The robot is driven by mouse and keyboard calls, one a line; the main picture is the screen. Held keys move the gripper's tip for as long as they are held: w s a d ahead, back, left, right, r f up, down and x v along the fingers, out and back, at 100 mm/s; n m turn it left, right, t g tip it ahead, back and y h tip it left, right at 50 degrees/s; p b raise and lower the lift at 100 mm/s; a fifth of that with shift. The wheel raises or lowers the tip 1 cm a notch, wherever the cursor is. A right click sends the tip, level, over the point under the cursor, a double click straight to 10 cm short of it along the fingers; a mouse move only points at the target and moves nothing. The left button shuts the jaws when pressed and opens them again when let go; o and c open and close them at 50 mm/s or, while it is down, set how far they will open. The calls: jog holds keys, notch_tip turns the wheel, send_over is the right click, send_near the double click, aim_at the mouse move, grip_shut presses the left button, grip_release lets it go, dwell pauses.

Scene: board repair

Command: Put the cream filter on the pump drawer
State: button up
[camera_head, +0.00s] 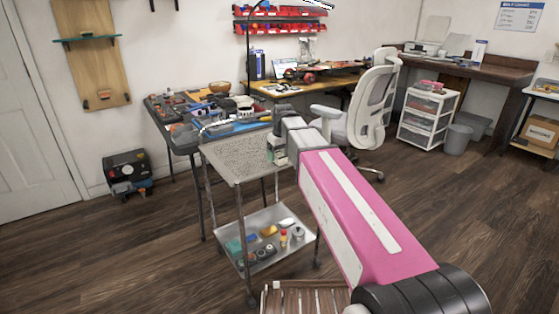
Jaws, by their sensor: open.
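I cannot pick out the cream filter with certainty; a small whitish roll (298,233) lies on the cart's lower shelf, but it is too small to identify. A white unit with clear-fronted drawers (425,120) stands at the right by the desk; I cannot tell whether one of them is the pump drawer. A reddish item (432,86) lies on its top. My pink arm reaches from the lower right to the cart. My gripper (277,151) is open at its far end, over the right side of the cart top, partly hidden by the arm. I see nothing held.
The metal cart (235,160) has a bare perforated top and a lower shelf (235,247) with several small items. A cluttered table (185,138) stands behind it. A pale office chair (370,105) and grey bins (457,140) are at the right. Wooden floor is open at left and right.

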jog(key=shift+w+f, duration=0.1)
jog(key=shift+f, duration=0.35)
jog(key=c, duration=1.1)
